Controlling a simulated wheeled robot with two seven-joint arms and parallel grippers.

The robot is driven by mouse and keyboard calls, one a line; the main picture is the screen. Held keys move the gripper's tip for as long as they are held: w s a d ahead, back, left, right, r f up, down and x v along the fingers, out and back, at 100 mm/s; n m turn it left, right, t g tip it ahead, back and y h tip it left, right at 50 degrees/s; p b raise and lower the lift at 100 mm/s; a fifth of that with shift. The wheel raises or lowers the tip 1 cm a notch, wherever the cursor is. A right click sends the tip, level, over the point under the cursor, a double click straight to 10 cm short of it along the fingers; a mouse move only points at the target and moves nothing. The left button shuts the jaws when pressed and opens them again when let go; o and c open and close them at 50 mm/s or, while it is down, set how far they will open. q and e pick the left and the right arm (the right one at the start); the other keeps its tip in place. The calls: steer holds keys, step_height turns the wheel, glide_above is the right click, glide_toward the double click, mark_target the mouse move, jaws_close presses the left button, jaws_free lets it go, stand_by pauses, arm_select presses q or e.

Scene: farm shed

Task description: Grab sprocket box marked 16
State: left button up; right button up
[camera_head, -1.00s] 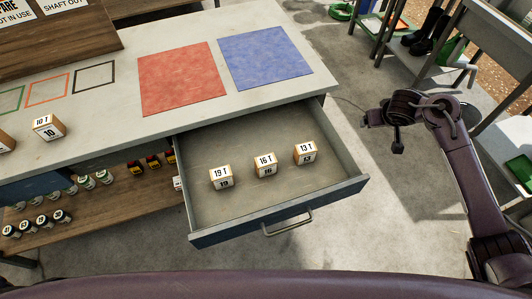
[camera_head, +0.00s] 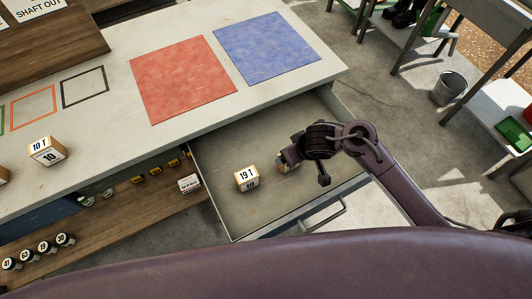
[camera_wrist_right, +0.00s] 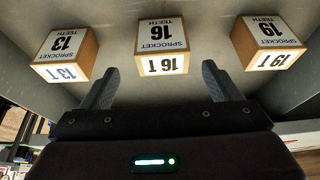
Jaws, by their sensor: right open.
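The sprocket box marked 16 (camera_wrist_right: 162,42) is a wooden block with white labels. It stands in the open drawer (camera_head: 222,211), between the box marked 13 (camera_wrist_right: 66,52) and the box marked 19 (camera_wrist_right: 268,42). My right gripper (camera_wrist_right: 161,72) is open and empty, low in the drawer. Box 16 lies ahead of and between its fingertips, with no visible grip on it. In the head view, my right arm mostly covers box 16 and hides box 13, while box 19 (camera_head: 246,179) shows clearly. My left gripper is not in view.
The worktop (camera_head: 118,133) above the drawer carries a red mat (camera_head: 182,78), a blue mat (camera_head: 264,49) and a box marked 10 (camera_head: 47,151). The drawer walls and front handle (camera_head: 324,214) surround the boxes. A bucket (camera_head: 449,88) stands on the floor at the right.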

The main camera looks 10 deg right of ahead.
mark_target(283, 168)
steer(key=shift+w+a+f, duration=0.1)
steer(key=shift+w+a, duration=0.05)
steer(key=shift+a, duration=0.1)
steer(key=shift+f, duration=0.25)
steer(key=x, duration=0.1)
steer(key=b, duration=0.1)
steer(key=x, duration=0.1)
steer(key=shift+d+f, duration=0.2)
steer(key=shift+f, duration=0.2)
steer(key=b+x, duration=0.1)
steer(key=x, duration=0.2)
steer(key=shift+a+f, duration=0.2)
steer(key=shift+f, duration=0.1)
steer(key=shift+w+f, duration=0.1)
steer(key=shift+f, duration=0.3)
steer(key=c, duration=1.1)
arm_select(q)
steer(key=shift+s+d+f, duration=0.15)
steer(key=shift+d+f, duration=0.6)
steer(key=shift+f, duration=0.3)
arm_select(e)
steer(key=shift+c, duration=0.2)
steer(key=shift+r, duration=0.15)
